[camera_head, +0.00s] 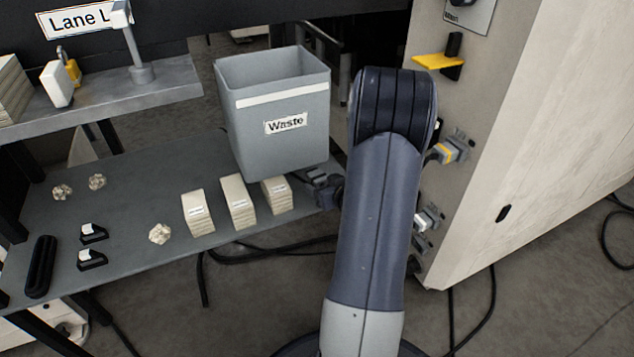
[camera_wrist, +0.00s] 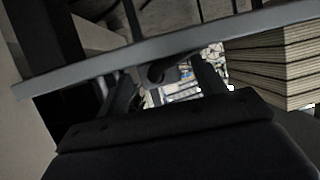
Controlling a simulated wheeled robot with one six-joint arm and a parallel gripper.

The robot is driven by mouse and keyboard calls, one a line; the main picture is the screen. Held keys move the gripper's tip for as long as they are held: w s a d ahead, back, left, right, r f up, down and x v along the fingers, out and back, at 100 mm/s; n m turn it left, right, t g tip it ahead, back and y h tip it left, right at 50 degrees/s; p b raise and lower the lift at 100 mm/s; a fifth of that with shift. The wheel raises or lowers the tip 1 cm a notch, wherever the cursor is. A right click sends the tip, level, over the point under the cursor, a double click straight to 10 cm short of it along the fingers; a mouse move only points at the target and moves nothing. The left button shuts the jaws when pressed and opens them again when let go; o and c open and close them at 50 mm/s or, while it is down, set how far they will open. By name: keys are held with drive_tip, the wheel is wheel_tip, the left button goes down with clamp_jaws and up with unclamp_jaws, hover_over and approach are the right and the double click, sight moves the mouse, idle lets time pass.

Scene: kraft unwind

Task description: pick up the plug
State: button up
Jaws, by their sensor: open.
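A small dark grey block with a rounded end, which looks like the plug (camera_wrist: 172,72), shows between my fingers at the shelf edge in the wrist view. My gripper (camera_wrist: 163,80) is open, with one finger on each side of it. Whether either finger touches it, I cannot tell. In the head view my gripper (camera_head: 329,190) is at the right end of the grey lower shelf (camera_head: 130,200), partly hidden by my arm. A grey piece at its tip, likely the plug (camera_head: 317,176), is hard to make out there.
Stacks of cards (camera_head: 238,202) stand just left of my gripper; one stack (camera_wrist: 270,65) is close at right in the wrist view. The grey Waste bin (camera_head: 275,150) stands behind. A beige cabinet (camera_head: 530,150) with a yellow-banded connector (camera_head: 448,151) is at the right. Cables lie below.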

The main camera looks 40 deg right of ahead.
drive_tip(key=shift+c, duration=0.5)
drive_tip(key=c, duration=1.1)
drive_tip(key=shift+r, duration=0.15)
